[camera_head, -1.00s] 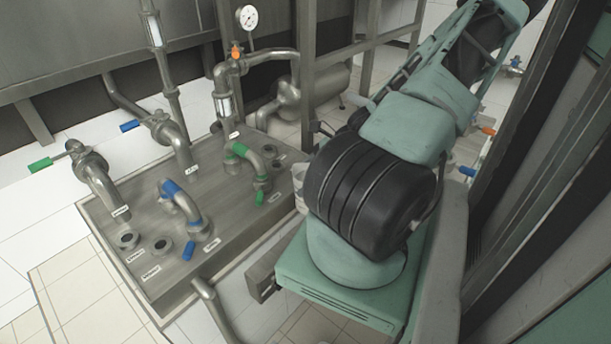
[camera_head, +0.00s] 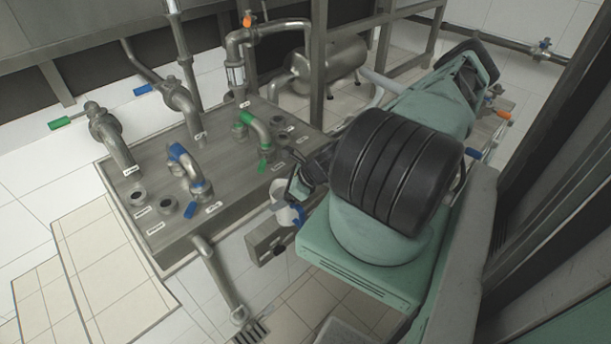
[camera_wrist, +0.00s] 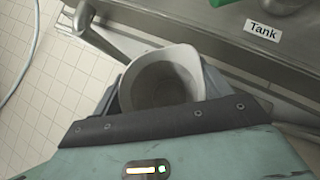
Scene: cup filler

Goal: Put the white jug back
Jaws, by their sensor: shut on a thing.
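The white jug (camera_wrist: 160,80) is in the middle of the wrist view, seen from above into its open, empty-looking mouth. My gripper (camera_wrist: 163,95) is shut on it, with the grey fingers on either side of the jug. In the head view the white jug (camera_head: 287,213) shows only in part, beside the right edge of the steel panel, and my gripper (camera_head: 300,196) is partly hidden behind my arm. The jug hangs close to the panel's edge; whether it touches anything there cannot be told.
The steel panel (camera_head: 215,232) carries pipe stubs, a green-handled elbow (camera_head: 257,132) and a blue-marked elbow (camera_head: 187,165). A "Tank" label (camera_wrist: 263,31) is near the jug. A grey box (camera_head: 268,245) sits below the panel edge. A floor drain (camera_head: 250,333) lies in front.

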